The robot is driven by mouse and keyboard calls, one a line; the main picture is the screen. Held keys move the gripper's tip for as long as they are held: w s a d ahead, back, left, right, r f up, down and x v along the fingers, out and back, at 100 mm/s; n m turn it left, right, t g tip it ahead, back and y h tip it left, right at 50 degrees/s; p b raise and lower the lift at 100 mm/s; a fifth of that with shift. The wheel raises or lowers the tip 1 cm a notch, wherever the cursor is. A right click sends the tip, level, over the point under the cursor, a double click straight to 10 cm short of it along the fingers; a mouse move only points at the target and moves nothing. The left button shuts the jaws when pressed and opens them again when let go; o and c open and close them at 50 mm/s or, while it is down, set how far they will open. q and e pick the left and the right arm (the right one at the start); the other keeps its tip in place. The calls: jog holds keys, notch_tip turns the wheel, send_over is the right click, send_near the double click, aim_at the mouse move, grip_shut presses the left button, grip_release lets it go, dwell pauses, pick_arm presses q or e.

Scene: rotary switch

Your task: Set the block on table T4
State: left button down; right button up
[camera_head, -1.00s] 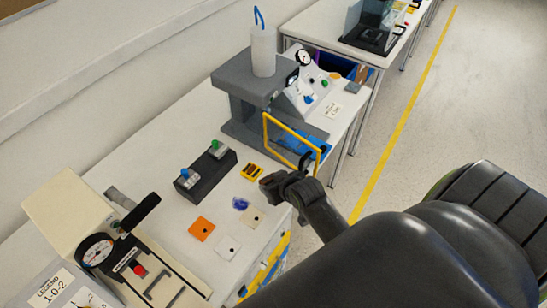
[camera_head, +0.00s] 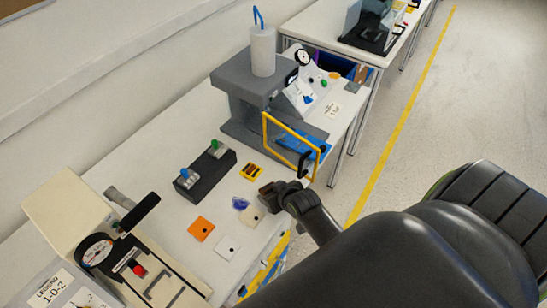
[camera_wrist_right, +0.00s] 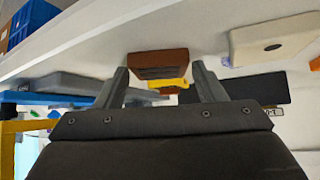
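My right gripper (camera_head: 272,192) is over the near edge of the white table (camera_head: 160,177). No T4 label is readable. My left gripper is not in view.
A dark switch box (camera_head: 205,175) stands behind. A yellow frame (camera_head: 292,143) rises to the right. Another table (camera_head: 330,30) stands farther back.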

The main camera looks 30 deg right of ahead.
jog(key=shift+o, duration=0.8)
jog(key=shift+r, duration=0.25)
jog(key=shift+s+r, duration=0.1)
jog(key=shift+s, duration=0.15)
jog(key=v, duration=1.1)
jog(key=shift+r, duration=0.2)
jog(key=shift+s, duration=0.15)
